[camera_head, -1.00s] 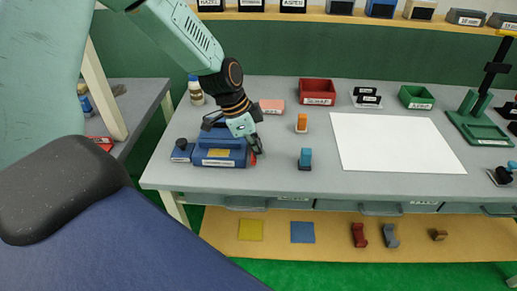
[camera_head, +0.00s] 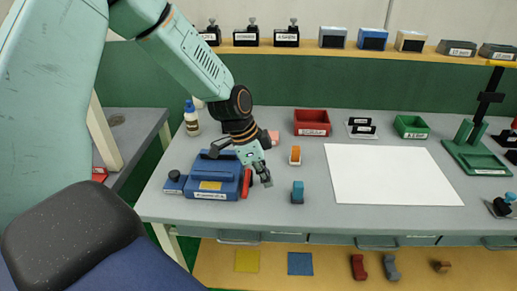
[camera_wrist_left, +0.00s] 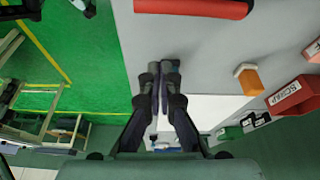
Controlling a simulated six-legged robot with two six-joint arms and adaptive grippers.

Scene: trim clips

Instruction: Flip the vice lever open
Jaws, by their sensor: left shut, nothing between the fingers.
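The blue vice (camera_head: 208,178) stands at the left front of the grey bench, with a yellow label on top. Its red lever (camera_head: 246,183) is at the vice's right side. The lever also shows as a red bar across the top of the left wrist view (camera_wrist_left: 195,8). My left gripper (camera_head: 260,180) is just right of the lever, pointing down, with its fingers shut and empty. In the left wrist view the fingertips (camera_wrist_left: 160,70) lie below the red bar, with a gap between. My right gripper is not in view.
A blue stamp (camera_head: 298,192) and an orange one (camera_head: 295,155) stand right of my gripper. A white sheet (camera_head: 390,175) covers the middle. A red tray (camera_head: 312,122) and green tray (camera_head: 411,127) are behind. A glue bottle (camera_head: 191,118) stands behind the vice.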

